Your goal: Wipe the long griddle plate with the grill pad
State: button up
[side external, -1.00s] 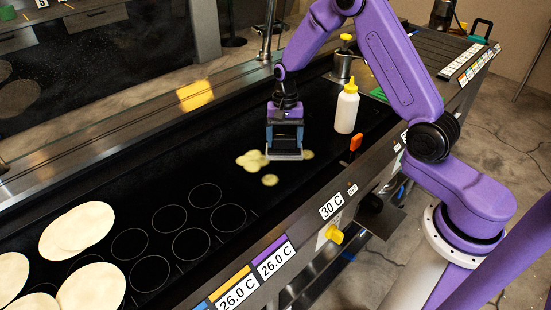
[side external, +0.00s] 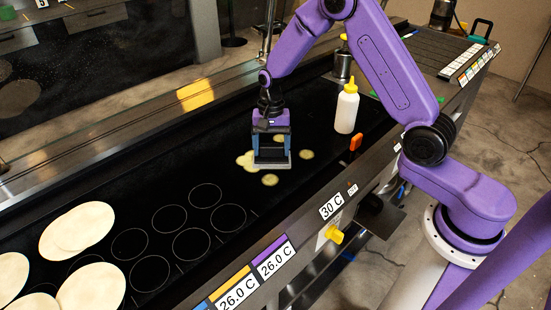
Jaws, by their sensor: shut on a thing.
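The long black griddle plate (side external: 130,195) runs diagonally from lower left to upper right. My gripper (side external: 271,143) points down over its right half and is shut on the grill pad (side external: 272,163), a flat, pale-edged piece at the bottom of the jaws. The pad is at or just above the plate; I cannot tell if it touches. Pale yellow spots lie around it: one at its left (side external: 246,160), one at its right (side external: 306,154) and one in front (side external: 270,180). The pad and gripper partly hide the spots behind them.
A white squeeze bottle with a yellow cap (side external: 347,110) stands right of my gripper, with an orange-handled item (side external: 356,142) near the front edge. A metal container (side external: 342,67) stands behind. Several tortillas (side external: 77,227) lie at the left end. The plate's marked circles are empty.

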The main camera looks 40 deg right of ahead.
jog(key=shift+a+r, duration=0.1)
jog(key=shift+a, duration=1.05)
jog(key=shift+a, duration=0.15)
jog(key=shift+a+f, duration=0.2)
jog(key=shift+a, duration=0.95)
jog(key=shift+d+r, duration=0.1)
jog(key=shift+d, duration=2.5)
jog(key=shift+d, duration=0.1)
